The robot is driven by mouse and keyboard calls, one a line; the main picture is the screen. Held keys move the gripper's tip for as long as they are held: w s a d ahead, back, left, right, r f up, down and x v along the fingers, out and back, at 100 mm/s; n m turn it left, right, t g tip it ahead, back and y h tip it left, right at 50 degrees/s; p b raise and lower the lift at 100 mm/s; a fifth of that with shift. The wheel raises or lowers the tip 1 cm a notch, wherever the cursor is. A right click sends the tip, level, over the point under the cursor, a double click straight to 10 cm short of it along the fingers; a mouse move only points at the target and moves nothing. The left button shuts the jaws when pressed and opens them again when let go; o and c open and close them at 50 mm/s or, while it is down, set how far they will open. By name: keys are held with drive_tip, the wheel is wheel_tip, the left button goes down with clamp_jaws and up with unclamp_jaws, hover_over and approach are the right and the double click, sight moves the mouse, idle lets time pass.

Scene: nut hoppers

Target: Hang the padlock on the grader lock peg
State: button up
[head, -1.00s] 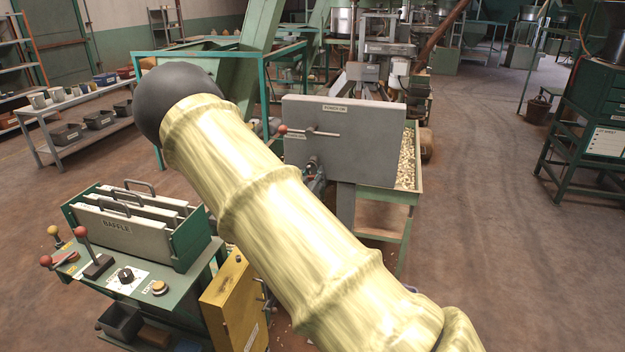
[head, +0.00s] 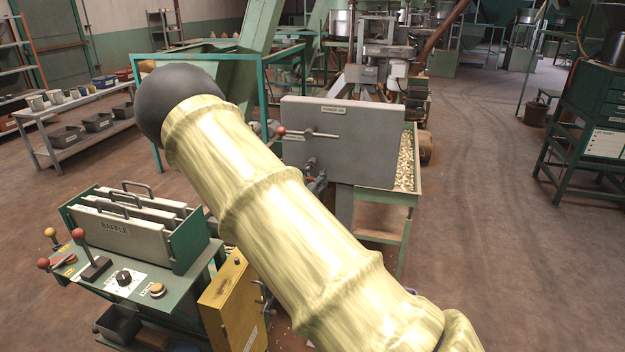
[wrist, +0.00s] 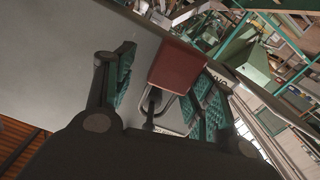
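The padlock (wrist: 178,65) has a red-brown body and a bright metal shackle on the side toward my palm in the wrist view. It lies between the green-padded fingers of my gripper (wrist: 167,72). A clear gap shows between the left finger and the body; the right pads sit close beside it, and I cannot tell if they touch. A dark rod (wrist: 151,103) shows beside the shackle; I cannot tell whether the shackle is around it. In the head view my pale-sleeved arm covers the middle, and I cannot make out the padlock or peg.
At left are a control bench (head: 105,268) with a baffle rack (head: 193,243) and a yellow box (head: 228,300). Open floor (head: 480,230) lies at right.

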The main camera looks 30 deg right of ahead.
idle(0.3)
drive_tip(key=v, duration=1.2)
drive_tip(key=s+a+f+n+g+y, duration=0.15)
drive_tip(key=s+f, duration=0.25)
drive_tip(key=f, duration=0.5)
drive_tip(key=s+a+f+n+g+y, duration=0.1)
drive_tip(key=s+f+n+y, duration=0.15)
drive_tip(key=s+f, duration=0.4)
drive_tip(key=s+a+f+n+g+y, duration=0.1)
drive_tip(key=s+a+f+g+y, duration=0.2)
drive_tip(key=s+f, duration=0.5)
drive_tip(key=s+a+f+g+y, duration=0.1)
drive_tip(key=s+a+f+y, duration=0.1)
drive_tip(key=s+a+f, duration=0.45)
drive_tip(key=s+a+f+n+g+y, duration=0.1)
drive_tip(key=s+a+f, duration=0.3)
drive_tip(key=s, duration=0.6)
drive_tip(key=s+a+f+n+g+y, duration=0.1)
drive_tip(key=s+a+f+g+y, duration=0.3)
drive_tip(key=s, duration=0.6)
drive_tip(key=shift+s+a, duration=0.4)
drive_tip(key=shift+a, duration=0.4)
drive_tip(key=shift+c, duration=0.4)
